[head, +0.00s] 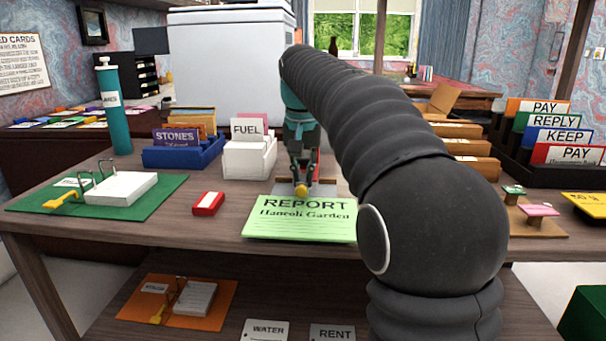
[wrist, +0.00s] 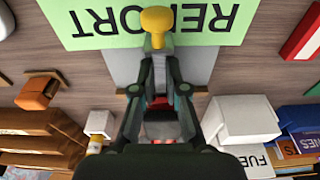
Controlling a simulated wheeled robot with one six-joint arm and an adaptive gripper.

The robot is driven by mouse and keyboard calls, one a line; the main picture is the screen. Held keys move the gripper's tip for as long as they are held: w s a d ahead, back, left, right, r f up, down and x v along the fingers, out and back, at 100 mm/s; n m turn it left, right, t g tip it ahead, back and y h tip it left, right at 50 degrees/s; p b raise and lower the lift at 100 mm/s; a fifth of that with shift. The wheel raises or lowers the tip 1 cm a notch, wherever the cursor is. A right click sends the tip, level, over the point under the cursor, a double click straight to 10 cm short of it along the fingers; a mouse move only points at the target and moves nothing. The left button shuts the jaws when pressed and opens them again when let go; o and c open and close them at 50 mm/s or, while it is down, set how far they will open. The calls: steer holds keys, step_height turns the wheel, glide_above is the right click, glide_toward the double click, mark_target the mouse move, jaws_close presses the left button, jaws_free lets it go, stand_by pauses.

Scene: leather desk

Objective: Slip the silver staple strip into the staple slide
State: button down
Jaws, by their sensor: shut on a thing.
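My gripper (head: 302,176) reaches down over the desk just behind the green report sheet. In the wrist view my gripper (wrist: 158,52) has its fingertips close together on a small piece with a yellow knob (wrist: 157,18). The yellow knob (head: 301,190) also shows in the head view, at the fingertips. Under it is a flat grey plate (wrist: 202,62), partly covered by the fingers; its edge (head: 323,188) shows in the head view. I cannot make out a separate silver staple strip or a slide channel; the fingers hide the area between them.
The green report sheet (head: 300,222) lies at the desk's front edge. A red box (head: 208,203) is to its left, and a white FUEL box (head: 248,158) and blue STONES box (head: 183,152) stand behind. A small stamp board (head: 540,226) is at right. Bare wood lies around the red box.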

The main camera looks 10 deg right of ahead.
steer(key=c, duration=1.1)
jaws_free()
steer(key=shift+s+a+r, duration=0.1)
steer(key=shift+s+r, duration=0.2)
steer(key=shift+r, duration=1.65)
steer(key=shift+s+a+r, duration=0.1)
steer(key=shift+s+r, duration=0.15)
steer(key=shift+r, duration=1.75)
steer(key=shift+s+a+r, duration=0.1)
steer(key=shift+s+r, duration=0.2)
steer(key=shift+r, duration=1.65)
